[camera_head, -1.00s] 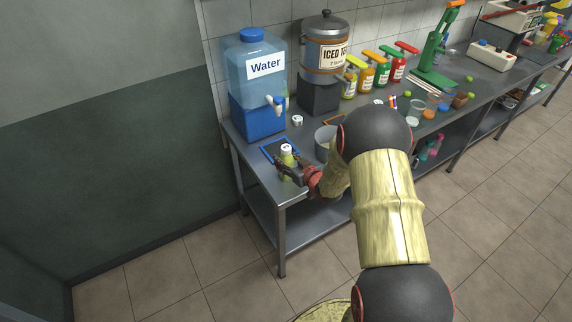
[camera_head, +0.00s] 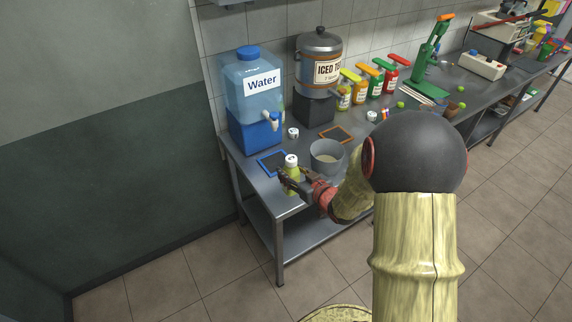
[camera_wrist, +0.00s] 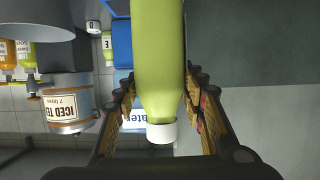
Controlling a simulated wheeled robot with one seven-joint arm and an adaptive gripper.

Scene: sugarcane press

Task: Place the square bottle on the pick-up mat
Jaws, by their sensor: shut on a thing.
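A yellow-green bottle (camera_head: 292,178) with a white cap is upright in my gripper (camera_head: 289,182) near the front left end of the steel table. My gripper is shut on it. In the wrist view the bottle (camera_wrist: 158,50) sits between both fingers (camera_wrist: 160,100) and looks upside down, its cap (camera_wrist: 161,132) at the bottom. A dark mat with a blue frame (camera_head: 261,167) lies just behind and left of the bottle. A dark mat with an orange-brown frame (camera_head: 347,139) lies farther back. I cannot tell if the bottle touches the table.
A grey bucket (camera_head: 326,160) stands right of the bottle. The water dispenser (camera_head: 252,90) and iced tea urn (camera_head: 319,62) stand behind, with small white-capped jars (camera_head: 293,133) near them. Several coloured pump bottles (camera_head: 376,84) line the wall. The table's front edge is close to the gripper.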

